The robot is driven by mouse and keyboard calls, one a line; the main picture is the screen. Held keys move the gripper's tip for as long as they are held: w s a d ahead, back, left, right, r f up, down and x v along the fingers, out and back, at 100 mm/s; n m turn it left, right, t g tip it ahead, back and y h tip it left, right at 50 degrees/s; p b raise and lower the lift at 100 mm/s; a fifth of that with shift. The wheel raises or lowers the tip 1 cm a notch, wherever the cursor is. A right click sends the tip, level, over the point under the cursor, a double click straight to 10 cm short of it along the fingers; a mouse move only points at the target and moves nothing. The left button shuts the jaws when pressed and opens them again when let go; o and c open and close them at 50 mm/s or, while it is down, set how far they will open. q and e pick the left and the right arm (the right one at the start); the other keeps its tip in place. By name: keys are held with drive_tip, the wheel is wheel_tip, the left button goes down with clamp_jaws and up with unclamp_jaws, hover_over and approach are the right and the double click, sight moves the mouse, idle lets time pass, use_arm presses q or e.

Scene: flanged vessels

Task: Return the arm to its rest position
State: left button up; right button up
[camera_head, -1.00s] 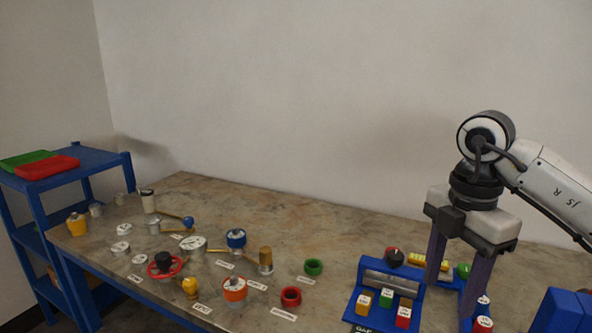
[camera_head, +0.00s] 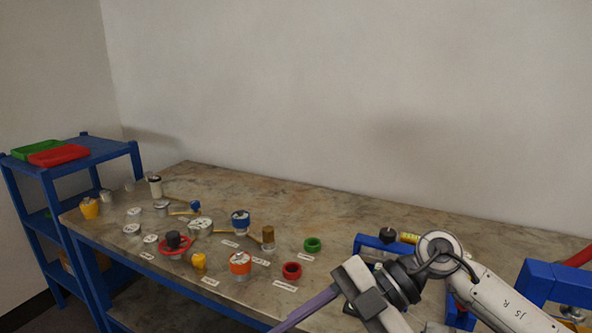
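My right arm comes in from the right, low in the head view. Its gripper (camera_head: 300,315) points down and to the left near the table's front edge, with one long purple-grey finger showing. The other finger is hidden or out of frame, so I cannot tell its opening. I see nothing held on the part that shows. My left gripper is not in view.
The table (camera_head: 330,215) holds flanged vessels, including an orange one (camera_head: 240,264) and a blue one (camera_head: 240,222), a red ring (camera_head: 291,270) and a green ring (camera_head: 312,244). A blue rack (camera_head: 368,243) stands partly behind my arm. A blue shelf (camera_head: 100,152) stands left.

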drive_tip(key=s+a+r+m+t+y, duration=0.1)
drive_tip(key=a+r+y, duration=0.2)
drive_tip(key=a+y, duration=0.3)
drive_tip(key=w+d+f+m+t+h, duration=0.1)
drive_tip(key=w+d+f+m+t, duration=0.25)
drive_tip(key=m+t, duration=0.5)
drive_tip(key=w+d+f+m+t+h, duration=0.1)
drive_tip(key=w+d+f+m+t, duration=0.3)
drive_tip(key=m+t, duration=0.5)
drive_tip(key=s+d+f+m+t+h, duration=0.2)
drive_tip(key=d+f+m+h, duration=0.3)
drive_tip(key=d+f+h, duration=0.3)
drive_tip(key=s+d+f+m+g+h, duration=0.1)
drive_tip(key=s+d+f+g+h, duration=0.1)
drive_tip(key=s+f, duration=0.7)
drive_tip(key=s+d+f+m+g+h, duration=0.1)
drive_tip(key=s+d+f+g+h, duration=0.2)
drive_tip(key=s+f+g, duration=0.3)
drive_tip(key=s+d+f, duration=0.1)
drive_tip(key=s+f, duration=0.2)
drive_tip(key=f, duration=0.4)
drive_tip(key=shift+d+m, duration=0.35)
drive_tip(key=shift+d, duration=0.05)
